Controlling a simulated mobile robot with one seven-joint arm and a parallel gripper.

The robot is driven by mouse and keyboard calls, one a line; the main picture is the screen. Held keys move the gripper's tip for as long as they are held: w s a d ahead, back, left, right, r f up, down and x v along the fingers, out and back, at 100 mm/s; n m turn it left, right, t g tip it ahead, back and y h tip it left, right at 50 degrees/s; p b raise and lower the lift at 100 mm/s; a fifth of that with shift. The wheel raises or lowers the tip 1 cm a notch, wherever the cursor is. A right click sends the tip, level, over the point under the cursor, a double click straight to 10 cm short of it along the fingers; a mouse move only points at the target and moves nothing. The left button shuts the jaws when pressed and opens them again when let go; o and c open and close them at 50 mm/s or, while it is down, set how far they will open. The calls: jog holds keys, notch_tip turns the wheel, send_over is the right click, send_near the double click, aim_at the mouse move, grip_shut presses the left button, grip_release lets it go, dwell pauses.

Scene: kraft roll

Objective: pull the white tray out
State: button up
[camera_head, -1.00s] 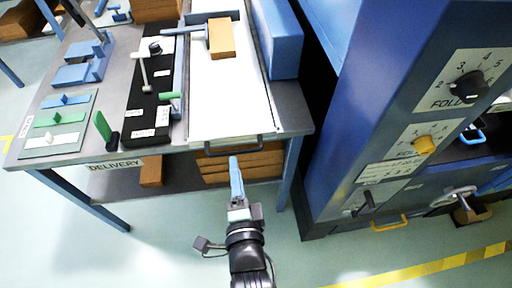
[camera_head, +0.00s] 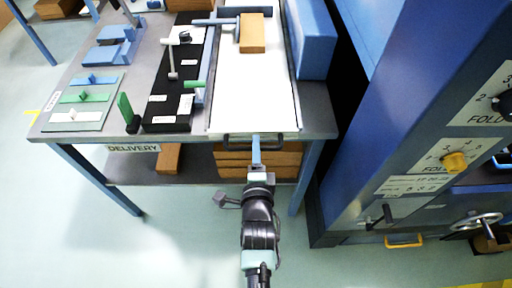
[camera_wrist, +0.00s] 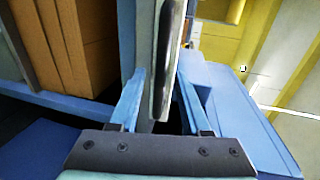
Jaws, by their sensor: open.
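The white tray (camera_head: 252,92) lies flat on the grey table, its long side running away from me. A dark bar handle (camera_head: 236,143) is on its front end, at the table's front edge. My gripper (camera_head: 256,154) is at the handle from the front. In the wrist view the open fingers (camera_wrist: 160,80) stand on either side of the dark handle (camera_wrist: 166,45) and the tray's pale front edge. I cannot tell whether either finger touches the handle. The fingertips are partly hidden by the handle in the head view.
A brown block (camera_head: 252,36) and a blue bar rest on the tray's far part. A blue box (camera_head: 312,42) borders it on the right, a black panel (camera_head: 172,100) on the left. A blue machine (camera_head: 385,110) stands right. Brown stacks (camera_head: 230,166) lie on the lower shelf.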

jog(key=shift+w+f, duration=0.1)
jog(key=shift+w, duration=0.45)
grip_shut()
dwell(1.1)
